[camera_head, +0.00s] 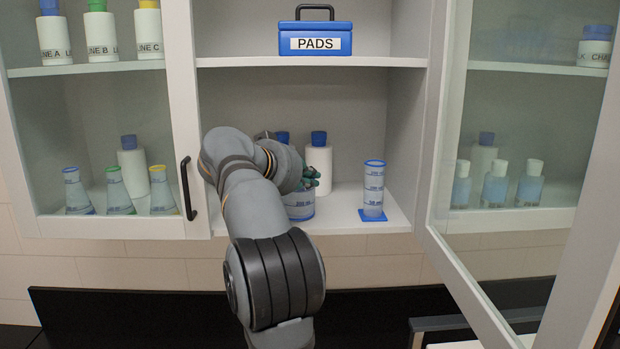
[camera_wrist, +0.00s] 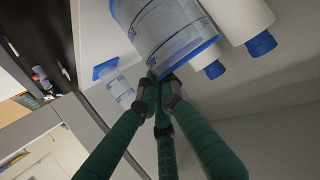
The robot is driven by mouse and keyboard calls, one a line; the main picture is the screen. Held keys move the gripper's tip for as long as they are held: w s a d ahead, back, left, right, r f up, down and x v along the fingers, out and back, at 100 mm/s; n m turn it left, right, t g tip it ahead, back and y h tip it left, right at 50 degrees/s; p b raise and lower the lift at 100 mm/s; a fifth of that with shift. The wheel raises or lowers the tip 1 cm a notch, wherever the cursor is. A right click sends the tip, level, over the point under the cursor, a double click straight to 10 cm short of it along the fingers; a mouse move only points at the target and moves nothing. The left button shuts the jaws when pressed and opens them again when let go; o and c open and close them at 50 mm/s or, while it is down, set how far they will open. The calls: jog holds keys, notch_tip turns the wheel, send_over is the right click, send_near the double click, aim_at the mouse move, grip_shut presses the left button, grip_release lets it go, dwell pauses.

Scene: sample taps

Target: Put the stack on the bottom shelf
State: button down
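A clear beaker (camera_head: 300,206) with blue markings stands on or just above the bottom shelf (camera_head: 340,222) of the middle bay, partly hidden behind my gripper (camera_head: 310,178). I cannot make out whether more pieces are nested in it. In the wrist view the beaker (camera_wrist: 165,30) appears upside down, with its blue rim towards my fingers. My gripper's green fingers (camera_wrist: 160,85) come together at one side of that rim and look closed on it. The finger contact itself is partly hidden in the head view.
White bottles with blue caps (camera_head: 319,160) stand behind the beaker. A graduated cylinder (camera_head: 373,190) stands to its right. A blue PADS box (camera_head: 315,38) is on the shelf above. An open glass door (camera_head: 520,150) is at right; a handled door (camera_head: 187,188) is at left.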

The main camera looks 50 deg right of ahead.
jog(key=shift+f, duration=0.1)
jog(key=c, duration=1.9)
grip_release()
jog(key=b+v, duration=0.2)
jog(key=v, duration=1)
jog(key=shift+s, duration=0.1)
